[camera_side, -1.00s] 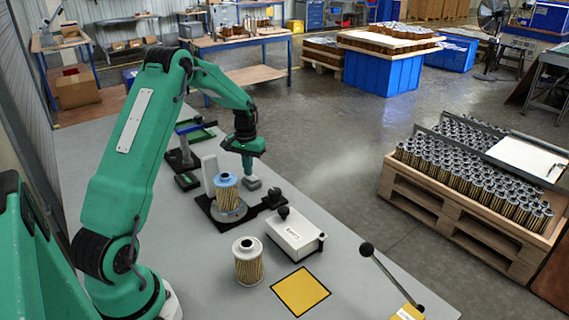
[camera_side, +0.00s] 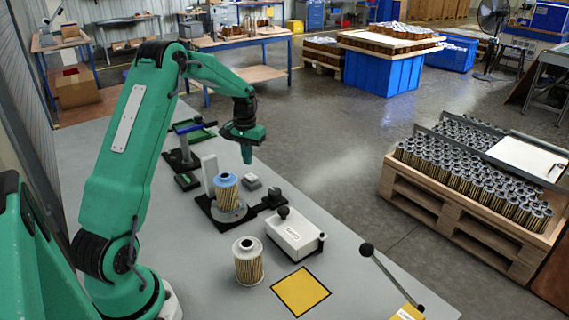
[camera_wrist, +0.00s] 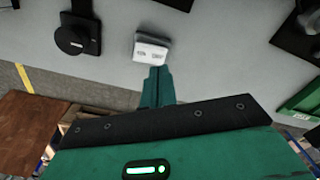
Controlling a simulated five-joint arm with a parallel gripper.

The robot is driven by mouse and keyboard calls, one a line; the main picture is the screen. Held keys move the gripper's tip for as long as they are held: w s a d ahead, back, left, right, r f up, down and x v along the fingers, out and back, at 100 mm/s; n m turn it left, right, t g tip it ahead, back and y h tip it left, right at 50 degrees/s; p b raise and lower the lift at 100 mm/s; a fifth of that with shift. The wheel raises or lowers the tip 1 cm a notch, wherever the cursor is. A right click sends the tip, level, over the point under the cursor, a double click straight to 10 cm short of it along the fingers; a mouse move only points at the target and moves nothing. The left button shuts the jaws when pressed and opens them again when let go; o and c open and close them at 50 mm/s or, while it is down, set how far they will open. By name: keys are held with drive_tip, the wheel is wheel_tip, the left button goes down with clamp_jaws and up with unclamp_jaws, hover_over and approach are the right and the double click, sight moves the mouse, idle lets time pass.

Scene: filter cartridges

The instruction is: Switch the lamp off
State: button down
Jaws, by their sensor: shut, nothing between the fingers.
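A small grey block (camera_side: 251,182) with a pale top, which looks like a switch, sits on the bench behind the cartridge fixture. In the wrist view its pale face (camera_wrist: 153,51) carries two small marks, too small to read. My gripper (camera_side: 246,161) is shut and empty, above the block and apart from it. In the wrist view the closed fingertips (camera_wrist: 156,72) point at the block's near edge. I cannot make out a lamp, or whether one is lit, in either view.
A blue-topped filter cartridge (camera_side: 226,190) stands in a black fixture just in front of the block. A second cartridge (camera_side: 248,262), a white labelled box (camera_side: 296,235), a yellow square (camera_side: 300,291) and a black-knobbed lever (camera_side: 367,250) are nearer the camera.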

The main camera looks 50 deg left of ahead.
sight(249, 175)
drive_tip(key=shift+r, duration=1.55)
drive_tip(key=s+d+r+m+t, duration=0.1)
drive_tip(key=s+d+r, duration=0.3)
drive_tip(key=d+r, duration=0.4)
drive_tip(key=s+d+r+m+t, duration=0.25)
drive_tip(key=d+r, duration=0.35)
drive_tip(key=d, duration=0.3)
drive_tip(key=s+d+m+t, duration=0.2)
drive_tip(key=s+d, duration=0.9)
drive_tip(key=s, duration=0.4)
drive_tip(key=shift+s+d+r, duration=0.15)
drive_tip(key=shift+s+d, duration=0.15)
drive_tip(key=shift+m, duration=0.25)
